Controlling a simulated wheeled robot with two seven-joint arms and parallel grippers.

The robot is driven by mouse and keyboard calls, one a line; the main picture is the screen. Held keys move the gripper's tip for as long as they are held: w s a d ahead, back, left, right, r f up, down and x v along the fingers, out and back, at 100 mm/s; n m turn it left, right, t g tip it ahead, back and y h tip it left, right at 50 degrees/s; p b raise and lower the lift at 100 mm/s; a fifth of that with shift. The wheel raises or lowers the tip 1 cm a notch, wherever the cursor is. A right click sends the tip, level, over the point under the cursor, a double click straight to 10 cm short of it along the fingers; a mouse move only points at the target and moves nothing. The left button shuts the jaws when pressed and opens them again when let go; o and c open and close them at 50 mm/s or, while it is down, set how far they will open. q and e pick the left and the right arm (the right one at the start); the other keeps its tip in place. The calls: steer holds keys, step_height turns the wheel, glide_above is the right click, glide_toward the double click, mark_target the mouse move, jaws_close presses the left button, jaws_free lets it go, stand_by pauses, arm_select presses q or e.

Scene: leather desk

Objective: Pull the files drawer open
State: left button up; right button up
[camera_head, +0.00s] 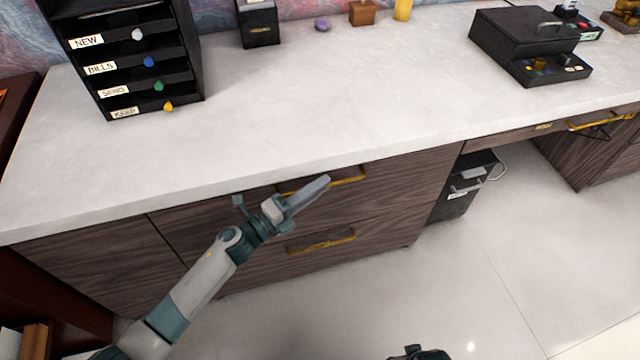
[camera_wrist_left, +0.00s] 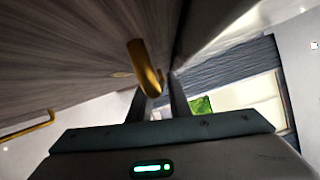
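The desk's drawer unit has an upper drawer (camera_head: 400,180) and a lower drawer (camera_head: 370,232), both flush with the front. No readable "files" label shows. The upper drawer has a gold handle (camera_head: 345,177); the lower has another gold handle (camera_head: 322,243). My left gripper (camera_head: 318,187) is in front of the upper handle and hides part of it. In the left wrist view its fingers (camera_wrist_left: 157,104) are apart, with a gold handle (camera_wrist_left: 145,68) at the gap; contact cannot be told. A dark part of mine at the bottom edge seems to be my right wrist; its fingers are hidden.
The pale desktop (camera_head: 300,110) overhangs just above the upper drawer. A black labelled organizer (camera_head: 130,60) stands at its left and a black box (camera_head: 530,45) at its right. A dark bin-like unit (camera_head: 465,185) stands right of the drawers. The floor in front is clear.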

arm_select(q)
steer(key=shift+w+d, duration=0.25)
jaws_close()
steer(key=shift+s, duration=0.15)
